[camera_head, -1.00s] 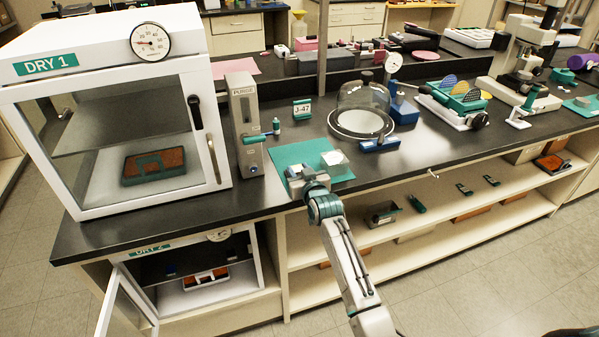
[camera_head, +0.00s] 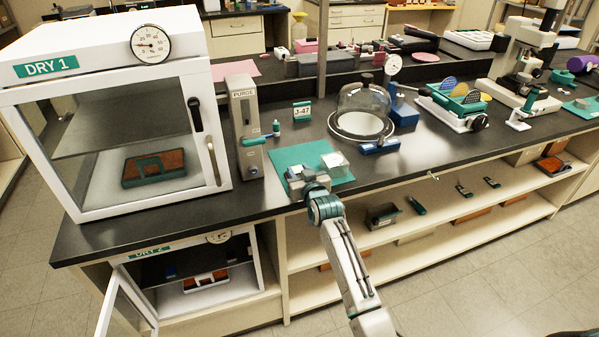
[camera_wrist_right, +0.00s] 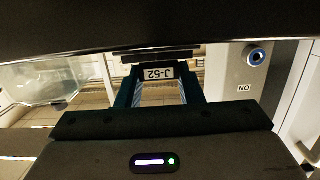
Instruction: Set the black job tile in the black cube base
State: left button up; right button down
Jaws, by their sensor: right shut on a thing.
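My right gripper (camera_head: 303,181) is over the front left of the teal mat (camera_head: 291,153), near the bench's front edge. In the right wrist view its fingers (camera_wrist_right: 158,88) are shut on a dark tile whose white label (camera_wrist_right: 158,72) reads J-52 upside down; I take this as the black job tile. In the head view the gripper hides the tile. A pale, clear-looking cube (camera_head: 336,163) stands on the mat, right of the gripper and apart from it. I cannot make out a black cube base. My left gripper is not in view.
The grey PURGE unit (camera_head: 245,125) stands close left of the mat, beside the DRY 1 cabinet (camera_head: 105,105). A J-47 sign (camera_head: 302,111) and a small bottle (camera_head: 277,128) stand behind the mat. A glass dome (camera_head: 362,105) stands to the right.

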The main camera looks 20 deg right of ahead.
jog(key=shift+f, duration=0.25)
jog(key=shift+f+b, duration=0.35)
jog(key=shift+f, duration=0.05)
jog(key=shift+s+f, duration=0.2)
jog(key=shift+f, duration=0.5)
dwell(0.7)
jog(key=shift+w+r+p, duration=0.15)
jog(key=shift+r+p, duration=0.6)
jog(key=shift+r, duration=0.2)
jog(key=shift+r, duration=0.1)
